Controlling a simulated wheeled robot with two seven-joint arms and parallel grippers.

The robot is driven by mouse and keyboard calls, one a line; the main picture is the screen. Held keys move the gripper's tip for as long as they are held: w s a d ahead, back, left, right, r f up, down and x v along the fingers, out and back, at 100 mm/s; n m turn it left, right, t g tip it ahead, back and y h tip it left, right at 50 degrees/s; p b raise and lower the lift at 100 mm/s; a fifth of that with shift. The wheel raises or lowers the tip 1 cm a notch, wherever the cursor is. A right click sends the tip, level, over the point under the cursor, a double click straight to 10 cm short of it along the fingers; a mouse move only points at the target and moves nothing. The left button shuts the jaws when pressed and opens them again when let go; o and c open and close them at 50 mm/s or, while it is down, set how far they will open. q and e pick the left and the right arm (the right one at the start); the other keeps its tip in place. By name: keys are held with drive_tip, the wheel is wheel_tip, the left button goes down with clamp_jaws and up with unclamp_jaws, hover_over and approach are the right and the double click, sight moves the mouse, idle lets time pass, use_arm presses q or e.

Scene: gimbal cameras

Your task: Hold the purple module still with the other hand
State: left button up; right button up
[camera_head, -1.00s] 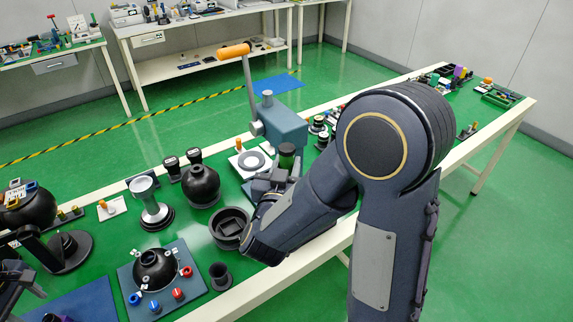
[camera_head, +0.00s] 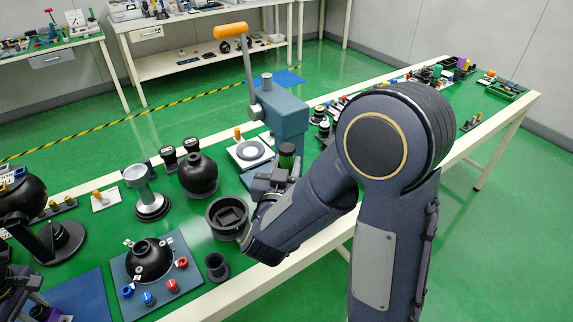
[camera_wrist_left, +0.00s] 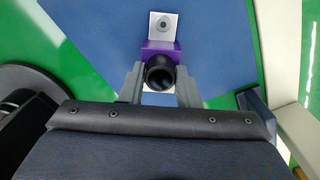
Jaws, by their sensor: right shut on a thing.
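The purple module (camera_wrist_left: 165,47) shows in the left wrist view over a blue mat, with a round black part (camera_wrist_left: 159,73) at its near side and a light grey plate with a ring (camera_wrist_left: 165,29) at its far side. My left gripper (camera_wrist_left: 160,84) has a finger on each side of the black part; whether they press on anything is unclear. In the head view only a bit of purple (camera_head: 39,312) shows at the lower left corner.
The lever press (camera_head: 279,112) with an orange handle stands behind my right gripper. My right arm hides much of the bench's right side.

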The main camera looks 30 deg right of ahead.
use_arm(q)
drive_tip(key=c, duration=0.5)
drive_tip(key=o, duration=1.1)
drive_tip(key=shift+c, duration=0.2)
drive_tip(key=shift+r, duration=0.1)
wheel_tip(320, 180, up, 12)
